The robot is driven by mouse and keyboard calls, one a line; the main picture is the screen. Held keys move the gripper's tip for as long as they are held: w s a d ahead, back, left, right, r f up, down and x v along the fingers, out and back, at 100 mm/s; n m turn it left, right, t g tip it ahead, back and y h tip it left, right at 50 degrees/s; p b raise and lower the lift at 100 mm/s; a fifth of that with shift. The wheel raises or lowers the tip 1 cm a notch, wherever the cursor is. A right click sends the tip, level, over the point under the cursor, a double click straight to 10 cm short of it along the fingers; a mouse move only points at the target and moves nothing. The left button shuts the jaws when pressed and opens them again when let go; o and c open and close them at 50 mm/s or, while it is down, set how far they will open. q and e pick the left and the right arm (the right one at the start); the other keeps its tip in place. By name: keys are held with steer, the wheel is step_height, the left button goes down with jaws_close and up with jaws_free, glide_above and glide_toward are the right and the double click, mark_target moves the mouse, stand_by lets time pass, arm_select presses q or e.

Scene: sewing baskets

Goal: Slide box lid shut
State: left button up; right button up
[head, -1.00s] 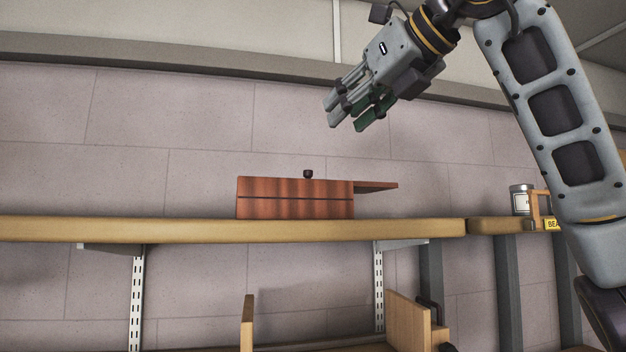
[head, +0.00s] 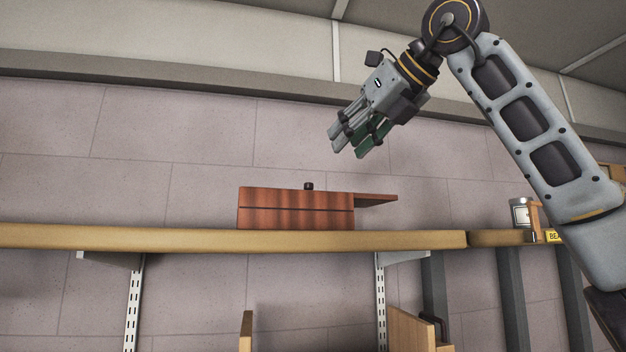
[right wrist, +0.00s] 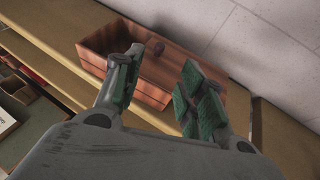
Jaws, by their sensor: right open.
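A reddish-brown wooden box (head: 290,212) stands on the upper shelf. Its flat lid (head: 376,199) juts out beyond the box's right end, so it is partly slid out. A small dark knob (head: 308,186) stands up at the top of the box; it also shows in the right wrist view (right wrist: 158,48). My right gripper (head: 348,144) is open and empty, above and to the right of the knob, clear of the box. In the right wrist view the box (right wrist: 152,93) lies beyond the spread fingers, which hide parts of it. My left gripper is out of view.
The wooden shelf (head: 150,239) is bare left of the box. A labelled tin (head: 520,213) and a small wooden item stand on the shelf section at the right. A grey wall (head: 210,190) rises behind. Wooden panels (head: 410,328) show below the shelf.

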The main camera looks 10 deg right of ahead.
steer(key=shift+w, duration=0.1)
steer(key=p+x, duration=0.2)
steer(key=x, duration=1)
steer(key=shift+w+f, duration=0.15)
steer(key=shift+w, duration=0.05)
steer(key=shift+w+a+f, duration=0.3)
steer(key=shift+w, duration=0.25)
jaws_close()
